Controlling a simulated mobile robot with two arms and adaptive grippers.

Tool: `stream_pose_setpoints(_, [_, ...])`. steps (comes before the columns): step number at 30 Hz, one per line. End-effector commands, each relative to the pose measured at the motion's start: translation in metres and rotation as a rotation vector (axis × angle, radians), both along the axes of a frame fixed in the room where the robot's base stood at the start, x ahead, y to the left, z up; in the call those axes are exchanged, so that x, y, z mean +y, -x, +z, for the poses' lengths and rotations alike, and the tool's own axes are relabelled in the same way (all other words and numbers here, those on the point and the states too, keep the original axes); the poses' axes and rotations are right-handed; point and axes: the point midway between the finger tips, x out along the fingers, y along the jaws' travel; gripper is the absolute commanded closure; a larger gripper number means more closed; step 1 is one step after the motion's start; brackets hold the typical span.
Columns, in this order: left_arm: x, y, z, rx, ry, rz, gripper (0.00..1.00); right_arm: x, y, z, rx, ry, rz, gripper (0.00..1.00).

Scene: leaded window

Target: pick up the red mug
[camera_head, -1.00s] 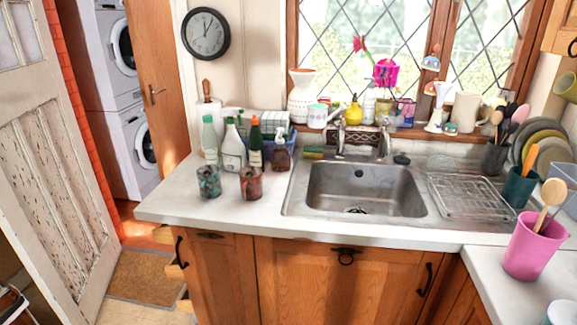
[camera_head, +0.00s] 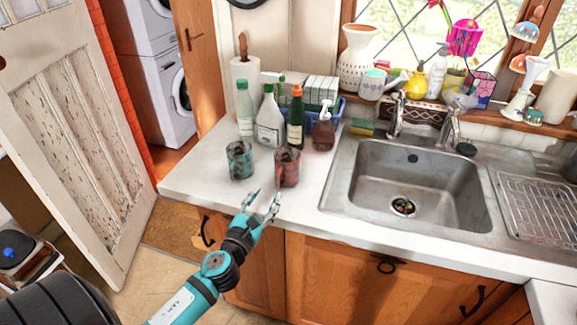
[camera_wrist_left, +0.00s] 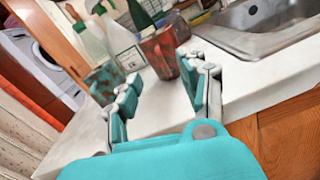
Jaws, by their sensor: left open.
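The red mug (camera_head: 287,167) is a dark, mottled red-brown cup standing upright on the white counter (camera_head: 196,180), left of the sink. It also shows in the left wrist view (camera_wrist_left: 160,54), beyond the fingers. A similar teal mottled mug (camera_head: 240,160) stands just to its left. My left gripper (camera_head: 261,201) is open and empty at the counter's front edge, in front of the two mugs and apart from them. In the left wrist view, the gap between the fingers (camera_wrist_left: 163,90) faces the red mug. My right gripper is not in view.
The steel sink (camera_head: 420,180) lies to the right. The counter around the mugs' front is clear.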

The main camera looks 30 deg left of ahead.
Motion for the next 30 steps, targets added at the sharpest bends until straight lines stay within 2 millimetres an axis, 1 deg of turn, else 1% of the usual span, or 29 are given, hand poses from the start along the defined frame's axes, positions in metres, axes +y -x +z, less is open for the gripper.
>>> stream_pose_setpoints(1, [0.002, -0.013, 0.004, -0.003, 0.002, 0.002, 0.58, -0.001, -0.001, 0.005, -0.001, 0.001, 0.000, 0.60])
stream_pose_setpoints(3, [0.005, -0.026, 0.003, -0.003, 0.003, 0.001, 0.58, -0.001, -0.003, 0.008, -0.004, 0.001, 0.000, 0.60])
stream_pose_setpoints(6, [0.007, -0.041, 0.002, -0.001, 0.003, 0.001, 0.58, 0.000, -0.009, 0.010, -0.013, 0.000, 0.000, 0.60])
stream_pose_setpoints(10, [0.009, -0.051, 0.000, 0.000, 0.004, -0.001, 0.58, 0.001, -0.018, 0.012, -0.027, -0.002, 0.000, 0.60])
stream_pose_setpoints(14, [0.011, -0.059, 0.003, -0.001, 0.004, 0.000, 0.58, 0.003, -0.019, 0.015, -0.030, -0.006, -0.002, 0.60])
stream_pose_setpoints(19, [0.016, -0.085, 0.008, -0.001, 0.006, 0.002, 0.58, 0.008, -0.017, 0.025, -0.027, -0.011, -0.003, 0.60])
stream_pose_setpoints(21, [0.018, -0.094, 0.006, -0.001, 0.005, 0.001, 0.58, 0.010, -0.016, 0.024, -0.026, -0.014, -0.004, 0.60])
stream_pose_setpoints(25, [0.019, -0.103, 0.004, 0.001, 0.004, 0.000, 0.58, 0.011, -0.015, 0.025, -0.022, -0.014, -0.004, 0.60])
stream_pose_setpoints(30, [0.019, -0.103, 0.004, 0.001, 0.003, -0.001, 0.58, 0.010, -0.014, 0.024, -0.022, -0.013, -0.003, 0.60])
